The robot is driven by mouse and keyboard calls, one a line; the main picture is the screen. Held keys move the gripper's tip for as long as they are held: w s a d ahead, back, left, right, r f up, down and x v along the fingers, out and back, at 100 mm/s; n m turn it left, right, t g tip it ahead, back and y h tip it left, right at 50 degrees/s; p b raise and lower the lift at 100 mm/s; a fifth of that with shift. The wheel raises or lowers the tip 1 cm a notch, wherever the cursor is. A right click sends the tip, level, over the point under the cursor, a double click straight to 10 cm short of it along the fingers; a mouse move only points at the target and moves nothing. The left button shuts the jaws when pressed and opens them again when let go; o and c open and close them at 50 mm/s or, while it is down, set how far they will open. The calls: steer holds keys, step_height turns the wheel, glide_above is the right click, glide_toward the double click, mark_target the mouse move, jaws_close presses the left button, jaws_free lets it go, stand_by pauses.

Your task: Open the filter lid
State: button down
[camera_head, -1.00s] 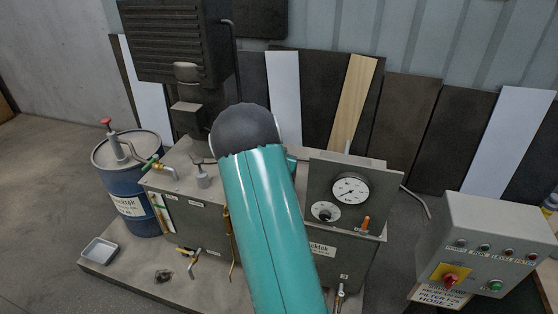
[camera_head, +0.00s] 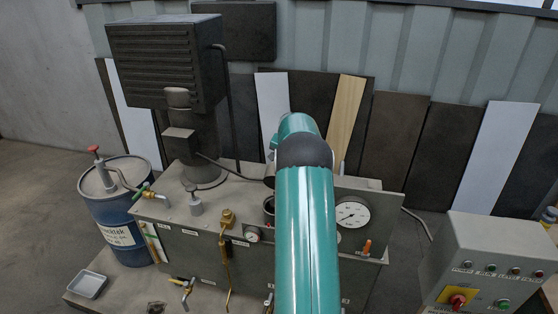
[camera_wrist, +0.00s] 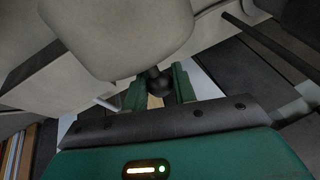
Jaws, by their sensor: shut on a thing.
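My gripper (camera_wrist: 160,88) shows in the wrist view, its two green fingers closed on a dark round knob (camera_wrist: 156,76). A large pale grey rounded body (camera_wrist: 118,35) fills the top of that view close to the camera; I cannot tell for sure what it is. In the head view my teal arm hides the gripper. Just left of the arm, a dark round filter opening (camera_head: 268,206) shows on the tank top, partly covered by the arm. A dark edge (camera_head: 269,181) stands above it, possibly the raised lid; its angle cannot be told.
The grey tank (camera_head: 190,237) carries a black motor block (camera_head: 165,62), brass valves and a pressure gauge (camera_head: 352,214). A blue drum (camera_head: 117,220) stands left, a control box (camera_head: 490,262) right. Panels lean on the back wall. Floor at left is open.

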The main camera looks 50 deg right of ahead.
steer(key=shift+y, duration=0.3)
steer(key=shift+w+d+f, duration=0.3)
steer(key=shift+d+f, duration=0.05)
steer(key=shift+d, duration=0.25)
steer(key=shift+w+d+f, duration=0.25)
steer(key=shift+d+f, duration=0.15)
steer(key=shift+d, duration=0.15)
steer(key=shift+w+d+f, duration=0.3)
steer(key=shift+d+f, duration=0.05)
steer(key=shift+d, duration=0.25)
steer(key=shift+f, duration=0.1)
steer(key=c, duration=1.2)
jaws_free()
steer(key=shift+o, duration=0.2)
steer(key=v, duration=1.4)
steer(key=shift+w, duration=0.25)
